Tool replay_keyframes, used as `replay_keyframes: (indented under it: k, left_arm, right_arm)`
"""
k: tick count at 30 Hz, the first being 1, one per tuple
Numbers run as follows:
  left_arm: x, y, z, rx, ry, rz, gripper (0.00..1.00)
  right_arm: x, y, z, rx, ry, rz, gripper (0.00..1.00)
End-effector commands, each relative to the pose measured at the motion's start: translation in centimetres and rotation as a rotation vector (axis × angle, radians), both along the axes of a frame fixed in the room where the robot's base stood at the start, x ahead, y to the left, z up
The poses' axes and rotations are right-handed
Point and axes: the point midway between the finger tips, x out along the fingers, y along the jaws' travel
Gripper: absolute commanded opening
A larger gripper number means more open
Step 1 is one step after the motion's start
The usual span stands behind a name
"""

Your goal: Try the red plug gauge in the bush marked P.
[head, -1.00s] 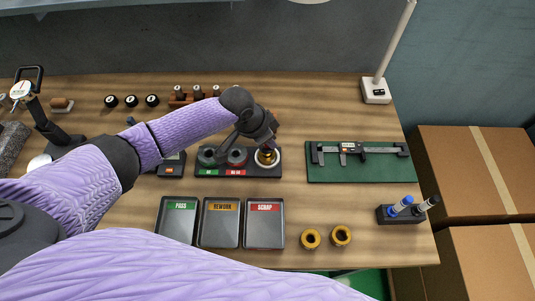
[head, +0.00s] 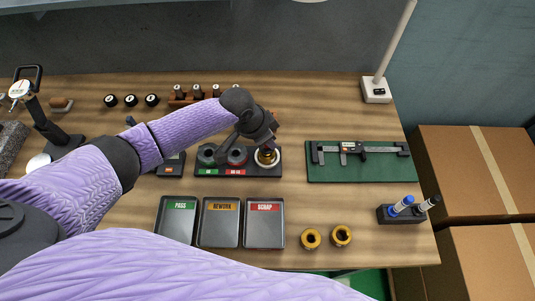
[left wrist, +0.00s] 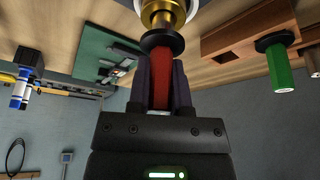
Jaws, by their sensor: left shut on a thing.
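My left gripper (head: 266,143) is over the holder with the white ring (head: 277,163). In the left wrist view its two dark fingers (left wrist: 162,82) are shut on the red handle of the plug gauge (left wrist: 160,70). A brass bush (head: 267,156) sits in the white ring; its brass also shows in the left wrist view (left wrist: 165,18). No letter P is readable on the bush. My right gripper is not in view.
Pass, rework and scrap trays (head: 220,243) lie in front. Two loose brass bushes (head: 311,238) stand to their right. A caliper (head: 352,149) lies on a green mat (head: 330,174). A brown rack (head: 180,101) stands behind. A green-handled gauge (left wrist: 278,65) is near the gripper.

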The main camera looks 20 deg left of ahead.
Motion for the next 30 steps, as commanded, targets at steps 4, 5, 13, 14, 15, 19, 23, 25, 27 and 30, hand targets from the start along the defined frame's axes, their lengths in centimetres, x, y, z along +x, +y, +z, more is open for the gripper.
replay_keyframes:
  k: [4, 5, 13, 14, 15, 19, 23, 25, 27, 30]
  left_arm:
    - [0.01, -0.01, -0.14, -0.001, -0.001, 0.000, 0.00]
    - [0.01, -0.01, -0.16, -0.001, -0.001, 0.000, 0.00]
    - [0.01, -0.01, -0.39, 0.000, 0.000, 0.000, 0.00]
    - [0.01, -0.01, -0.42, 0.000, 0.000, 0.000, 0.00]
    - [0.00, 0.00, -0.45, 0.000, 0.000, 0.000, 0.00]
    - [-0.03, 0.00, -0.59, 0.001, 0.001, 0.000, 0.00]
    - [-0.08, 0.01, -0.63, 0.001, 0.003, 0.000, 0.00]
    - [-0.10, 0.01, -0.66, 0.002, 0.004, 0.000, 0.00]
    - [-0.12, 0.02, -0.69, 0.001, 0.004, -0.001, 0.00]
    - [-0.16, 0.03, -0.73, 0.002, 0.005, -0.001, 0.00]
  right_arm:
    - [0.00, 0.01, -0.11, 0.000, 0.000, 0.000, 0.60]
    - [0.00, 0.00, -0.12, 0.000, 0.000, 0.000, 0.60]
    - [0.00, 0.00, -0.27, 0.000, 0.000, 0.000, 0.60]
    - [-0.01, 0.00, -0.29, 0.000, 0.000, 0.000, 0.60]
    - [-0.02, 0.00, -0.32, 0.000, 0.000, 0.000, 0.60]
    - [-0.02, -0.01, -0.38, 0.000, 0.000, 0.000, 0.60]
    - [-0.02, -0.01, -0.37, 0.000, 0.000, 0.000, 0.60]
    - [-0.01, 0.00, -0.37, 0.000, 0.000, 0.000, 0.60]
    - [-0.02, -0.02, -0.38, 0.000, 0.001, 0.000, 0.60]
    - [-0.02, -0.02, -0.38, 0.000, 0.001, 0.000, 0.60]
